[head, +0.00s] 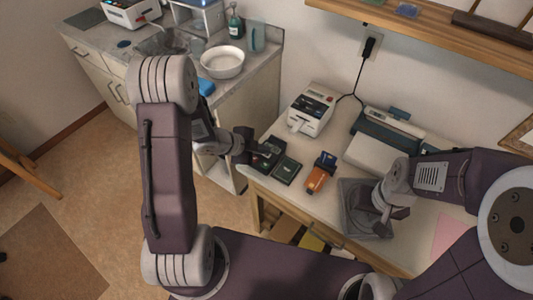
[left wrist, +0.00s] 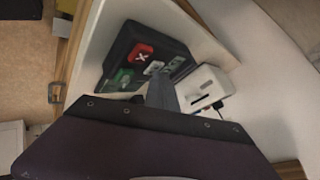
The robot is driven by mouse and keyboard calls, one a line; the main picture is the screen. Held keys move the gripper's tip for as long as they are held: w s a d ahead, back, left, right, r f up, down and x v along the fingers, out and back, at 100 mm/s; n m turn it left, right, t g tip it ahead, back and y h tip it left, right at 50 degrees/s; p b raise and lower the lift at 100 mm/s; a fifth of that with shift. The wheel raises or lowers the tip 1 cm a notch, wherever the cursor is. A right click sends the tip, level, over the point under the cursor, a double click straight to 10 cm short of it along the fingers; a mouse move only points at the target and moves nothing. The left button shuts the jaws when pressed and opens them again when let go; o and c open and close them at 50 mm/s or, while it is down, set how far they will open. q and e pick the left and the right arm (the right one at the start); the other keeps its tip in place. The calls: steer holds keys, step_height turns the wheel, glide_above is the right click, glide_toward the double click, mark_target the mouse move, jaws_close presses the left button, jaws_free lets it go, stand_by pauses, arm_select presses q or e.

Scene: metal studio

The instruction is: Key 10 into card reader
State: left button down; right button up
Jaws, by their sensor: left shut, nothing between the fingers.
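A dark keypad device, which looks like the card reader (head: 265,164), sits near the left front of the white table. In the left wrist view the card reader (left wrist: 128,52) shows a red X key, a green key and grey keys; no number keys can be made out. My left gripper (head: 272,151) is shut and empty. In the left wrist view its tip (left wrist: 162,84) is over the card reader's key side and hides part of it. Touch cannot be told. My right gripper (head: 388,210) hangs over a grey tray; its fingers are unclear.
A white printer (head: 312,109) stands behind. The grey tray (head: 352,226) is under my right gripper. A counter (head: 262,82) stands at left.

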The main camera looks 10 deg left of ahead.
stand_by(0.4)
arm_select(q)
steer(key=shift+r+p, duration=0.75)
steer(key=shift+p, duration=0.15)
steer(key=shift+f, duration=0.4)
